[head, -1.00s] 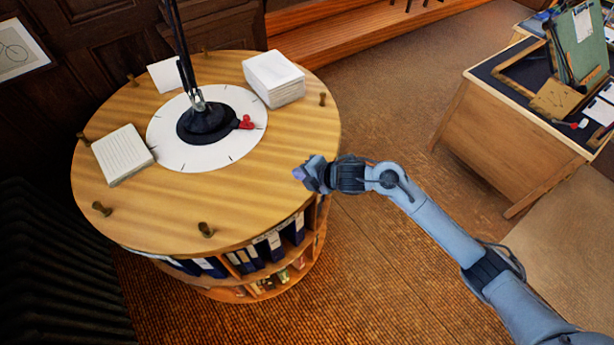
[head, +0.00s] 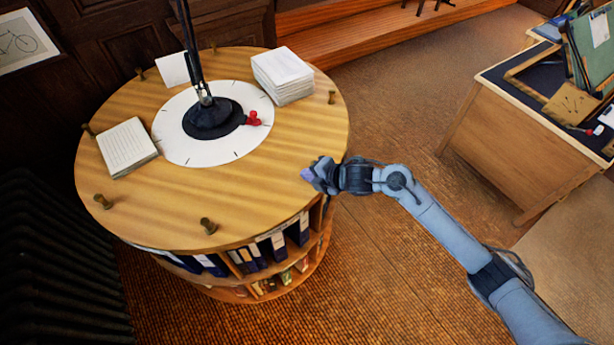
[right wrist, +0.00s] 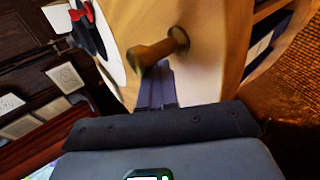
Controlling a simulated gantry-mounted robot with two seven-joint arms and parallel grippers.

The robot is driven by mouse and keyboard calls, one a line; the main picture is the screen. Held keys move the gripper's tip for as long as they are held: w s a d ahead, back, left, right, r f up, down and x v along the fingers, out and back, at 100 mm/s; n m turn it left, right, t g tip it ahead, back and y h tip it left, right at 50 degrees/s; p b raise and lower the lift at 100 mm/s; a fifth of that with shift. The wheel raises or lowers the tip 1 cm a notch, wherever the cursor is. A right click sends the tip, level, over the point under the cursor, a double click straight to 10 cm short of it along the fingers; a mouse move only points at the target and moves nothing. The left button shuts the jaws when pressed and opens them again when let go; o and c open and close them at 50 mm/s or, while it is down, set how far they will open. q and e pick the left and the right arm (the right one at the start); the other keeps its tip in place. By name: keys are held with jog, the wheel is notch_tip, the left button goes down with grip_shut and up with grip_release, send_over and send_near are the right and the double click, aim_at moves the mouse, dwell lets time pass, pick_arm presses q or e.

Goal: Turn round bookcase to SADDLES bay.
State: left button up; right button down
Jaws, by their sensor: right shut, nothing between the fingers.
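The round bookcase (head: 260,200) has a wooden top with several brown pegs around its rim, such as one at the front (head: 207,225). A white dial (head: 190,154) with tick marks and a red pointer (head: 253,118) sits in the middle. Bays of binders (head: 250,257) show below the rim; their label text is too small to read. My right gripper (head: 308,174) is shut and empty at the right rim. In the right wrist view, its fingers (right wrist: 157,75) are close to a peg (right wrist: 158,48); I cannot tell whether they touch. My left gripper is out of view.
A lamp's black base (head: 213,118) stands on the dial. Paper stacks (head: 283,76) and (head: 127,147) lie on the top. A drafting desk (head: 530,140) is at the right, with bare floor between. A dark radiator (head: 50,265) stands at the left.

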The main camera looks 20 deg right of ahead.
jog(key=shift+w+d, duration=0.35)
jog(key=shift+d, duration=0.25)
jog(key=shift+w+d+f, duration=0.1)
jog(key=shift+w+d, duration=0.05)
jog(key=shift+d, duration=0.15)
jog(key=shift+w+d+b, duration=0.35)
jog(key=shift+w+d, duration=0.45)
jog(key=shift+d, duration=0.3)
jog(key=shift+d+r, duration=0.2)
jog(key=shift+a+n, duration=0.2)
jog(key=shift+n, duration=0.1)
jog(key=shift+n+y, duration=0.3)
jog(key=shift+y, duration=0.1)
jog(key=shift+w+d+f+b, duration=0.2)
jog(key=shift+w+d+b, duration=1.2)
jog(key=shift+d, duration=0.35)
jog(key=shift+w+d+r+g, duration=0.15)
jog(key=shift+w+d+g, duration=0.15)
jog(key=shift+w+d, duration=0.2)
